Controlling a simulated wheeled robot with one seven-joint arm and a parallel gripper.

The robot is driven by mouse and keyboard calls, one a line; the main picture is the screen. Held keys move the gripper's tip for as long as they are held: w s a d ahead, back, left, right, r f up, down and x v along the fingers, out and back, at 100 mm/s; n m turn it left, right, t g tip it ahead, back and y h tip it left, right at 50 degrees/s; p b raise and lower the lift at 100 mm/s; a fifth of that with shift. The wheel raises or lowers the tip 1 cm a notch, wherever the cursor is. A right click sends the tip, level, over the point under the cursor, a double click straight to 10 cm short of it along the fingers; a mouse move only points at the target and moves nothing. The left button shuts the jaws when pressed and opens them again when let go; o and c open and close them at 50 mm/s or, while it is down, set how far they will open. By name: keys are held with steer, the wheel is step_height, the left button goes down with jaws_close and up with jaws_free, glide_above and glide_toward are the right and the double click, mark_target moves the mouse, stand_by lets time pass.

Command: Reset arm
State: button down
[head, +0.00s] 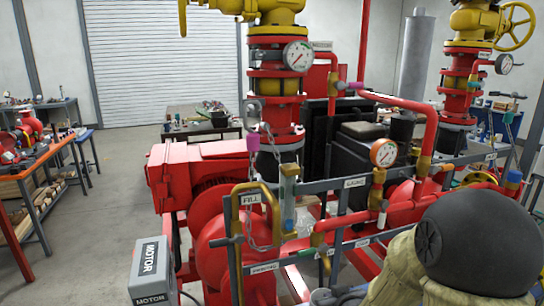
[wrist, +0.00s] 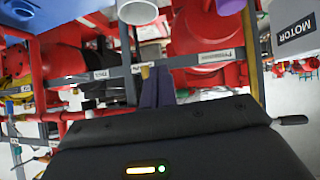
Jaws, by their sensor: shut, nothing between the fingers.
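My gripper (wrist: 158,72) shows in the wrist view as two dark fingers side by side, shut and empty, beyond its dark body with a small lit indicator. Behind the fingers are the skid's grey rail (wrist: 110,73) and red pipework, upside down in this view. I cannot tell whether the fingertips touch the rail; they appear apart from it. In the head view my dark rounded arm link and its tan cover fill the lower right, and the fingers cannot be made out there.
The red pump skid has a grey labelled rail (head: 339,186), a brass FILL pipe (head: 237,236), a hanging chain (head: 272,160), gauges (head: 299,56) and a grey MOTOR box (head: 150,268). A workbench (head: 38,164) stands at left. Floor between bench and skid is clear.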

steer(key=s+m+g+h, duration=0.1)
steer(key=s+g, duration=0.6)
steer(key=s, duration=0.8)
steer(key=shift+s+d+f+m+g+h, duration=0.15)
steer(key=shift+s+d+m+g+h, duration=0.2)
steer(key=shift+m, duration=0.55)
steer(key=shift+a, duration=0.1)
